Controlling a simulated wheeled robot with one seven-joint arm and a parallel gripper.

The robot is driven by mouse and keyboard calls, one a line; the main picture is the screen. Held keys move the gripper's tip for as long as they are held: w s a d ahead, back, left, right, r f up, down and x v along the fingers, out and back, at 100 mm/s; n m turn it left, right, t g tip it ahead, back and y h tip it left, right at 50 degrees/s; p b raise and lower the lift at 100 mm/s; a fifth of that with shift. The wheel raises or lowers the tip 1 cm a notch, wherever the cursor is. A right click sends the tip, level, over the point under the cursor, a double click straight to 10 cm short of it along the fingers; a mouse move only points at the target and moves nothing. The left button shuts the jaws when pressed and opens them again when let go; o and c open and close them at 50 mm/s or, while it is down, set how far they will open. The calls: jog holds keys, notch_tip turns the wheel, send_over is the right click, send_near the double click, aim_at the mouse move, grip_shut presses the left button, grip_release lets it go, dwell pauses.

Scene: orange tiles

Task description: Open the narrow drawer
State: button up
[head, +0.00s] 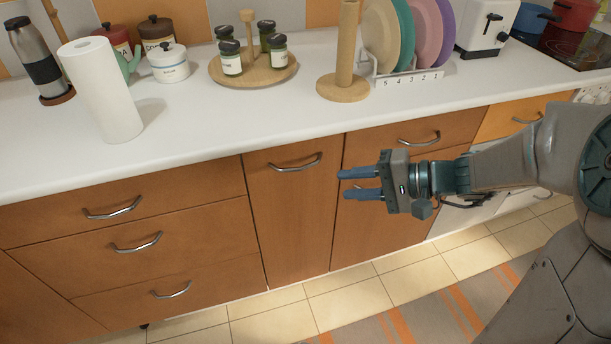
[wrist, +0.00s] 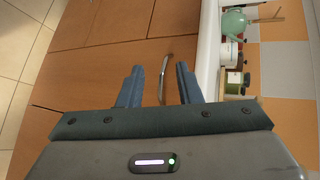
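The narrow drawer (head: 290,215) is a tall, slim brown front between a stack of wide drawers and another cabinet front. It looks closed, flush with its neighbours. Its curved metal handle (head: 295,163) is near the top, under the counter edge. My gripper (head: 345,184) is open and empty, to the right of the handle and in front of the neighbouring cabinet in the head view. In the wrist view, my gripper (wrist: 159,68) has its two blue fingers apart, and a handle (wrist: 165,75) shows between them, ahead of the tips. I see no contact with it.
The white counter (head: 240,125) overhangs the fronts. It carries a paper towel roll (head: 103,90), a tray of jars (head: 285,75), a wooden stand (head: 343,88) and a plate rack (head: 410,75). Wide drawers (head: 190,215) are at left.

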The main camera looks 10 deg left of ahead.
jog(key=m+t+y+b, duration=0.1)
jog(key=t+y+b, duration=0.1)
jog(key=b, duration=0.2)
send_near(302, 169)
jog(key=s+d, duration=0.2)
jog(key=d, duration=0.1)
jog(key=w, duration=0.1)
jog(key=shift+m+t, duration=0.3)
jog(key=shift+m, duration=0.1)
jog(key=x, duration=0.7)
jog(key=b+x, duration=0.1)
jog(key=x, duration=0.6)
jog(key=shift+r, duration=0.25)
grip_shut()
